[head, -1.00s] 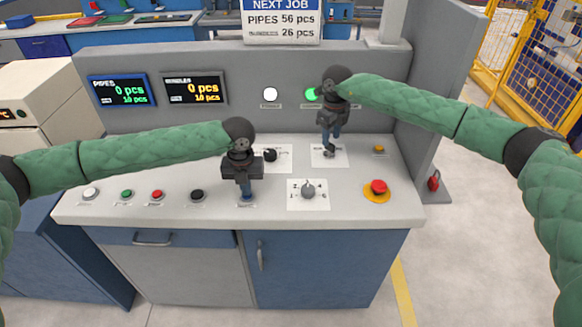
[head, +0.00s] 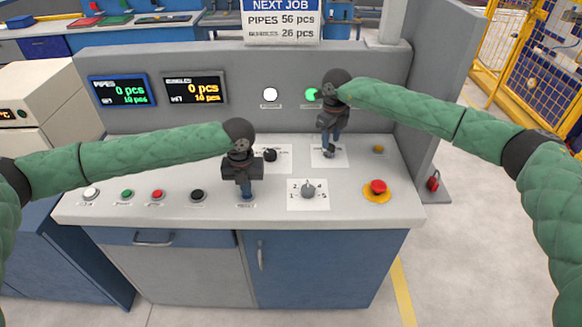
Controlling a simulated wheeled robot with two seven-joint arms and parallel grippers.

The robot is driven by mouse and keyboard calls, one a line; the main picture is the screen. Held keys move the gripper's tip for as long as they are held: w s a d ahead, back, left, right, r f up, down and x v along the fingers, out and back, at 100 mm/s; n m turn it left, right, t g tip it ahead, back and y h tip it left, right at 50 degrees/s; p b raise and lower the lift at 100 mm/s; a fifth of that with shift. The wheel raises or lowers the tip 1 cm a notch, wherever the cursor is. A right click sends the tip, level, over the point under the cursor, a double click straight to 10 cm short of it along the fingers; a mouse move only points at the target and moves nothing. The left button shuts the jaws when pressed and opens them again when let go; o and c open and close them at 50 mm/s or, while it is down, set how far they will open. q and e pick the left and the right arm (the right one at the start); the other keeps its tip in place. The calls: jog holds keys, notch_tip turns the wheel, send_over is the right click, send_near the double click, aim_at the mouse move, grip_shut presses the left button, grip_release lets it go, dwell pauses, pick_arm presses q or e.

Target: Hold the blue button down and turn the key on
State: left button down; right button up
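My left gripper (head: 246,194) points down at the front row of the console, its narrow fingers together over the blue button's place. The button is hidden under the fingertips, with only its label showing below, so I cannot see how far it is pressed. My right gripper (head: 330,146) points down at the key switch (head: 329,153) on a white plate at the back of the console top. Its fingertips are at the key and partly cover it. I cannot tell whether they are closed on it or which way the key is turned.
A rotary selector (head: 308,190) sits between the grippers, with a red emergency button (head: 378,187) to its right. A black knob (head: 270,155) is behind my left gripper. White, green, red and black buttons line the front left. A white lamp (head: 270,94) and green lamp (head: 311,94) are lit.

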aim_at(330, 143)
jog(key=shift+f, duration=2.05)
grip_shut()
